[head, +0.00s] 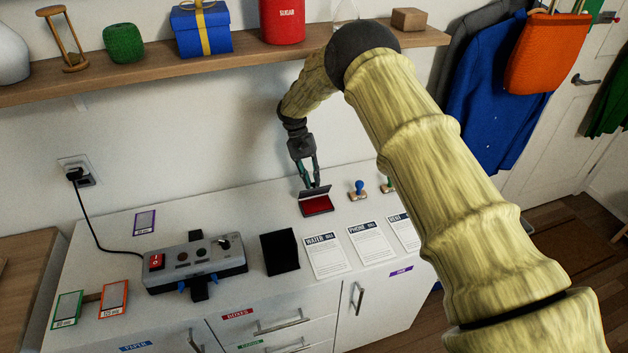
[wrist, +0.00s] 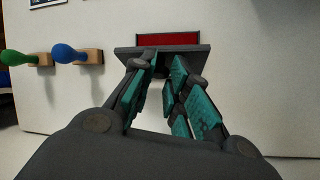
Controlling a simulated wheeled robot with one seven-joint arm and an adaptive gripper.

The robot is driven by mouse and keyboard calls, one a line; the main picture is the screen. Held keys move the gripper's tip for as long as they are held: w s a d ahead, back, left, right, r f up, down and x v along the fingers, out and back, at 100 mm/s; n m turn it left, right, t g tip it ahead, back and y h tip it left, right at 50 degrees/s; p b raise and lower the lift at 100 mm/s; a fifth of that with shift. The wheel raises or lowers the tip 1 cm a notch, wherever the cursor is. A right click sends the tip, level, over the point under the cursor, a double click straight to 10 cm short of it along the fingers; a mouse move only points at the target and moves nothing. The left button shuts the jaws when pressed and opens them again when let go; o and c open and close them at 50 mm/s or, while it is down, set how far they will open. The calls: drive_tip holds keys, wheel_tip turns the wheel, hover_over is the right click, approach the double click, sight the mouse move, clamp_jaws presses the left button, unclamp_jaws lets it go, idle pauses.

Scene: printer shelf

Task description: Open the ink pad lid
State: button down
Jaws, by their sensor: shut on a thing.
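The ink pad (head: 317,206) lies on the white counter, its red pad surface uncovered. Its dark lid (head: 314,192) stands raised at the pad's back edge. My gripper (head: 315,185) is at the lid, shut on it from behind and above. In the wrist view the gripper (wrist: 164,62) has its teal-padded fingers at the lid's edge (wrist: 190,49), and the red pad (wrist: 168,40) shows beyond the lid. The fingertips partly hide the lid's middle.
A blue-handled stamp (head: 358,190) and a green-handled stamp (head: 388,184) stand right of the pad. A grey control box (head: 195,264) sits left. A shelf (head: 220,58) runs above the counter.

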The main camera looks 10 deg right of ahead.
idle(0.3)
drive_tip(key=c, duration=1.3)
unclamp_jaws()
drive_tip(key=shift+d, duration=0.1)
drive_tip(key=shift+c, duration=0.2)
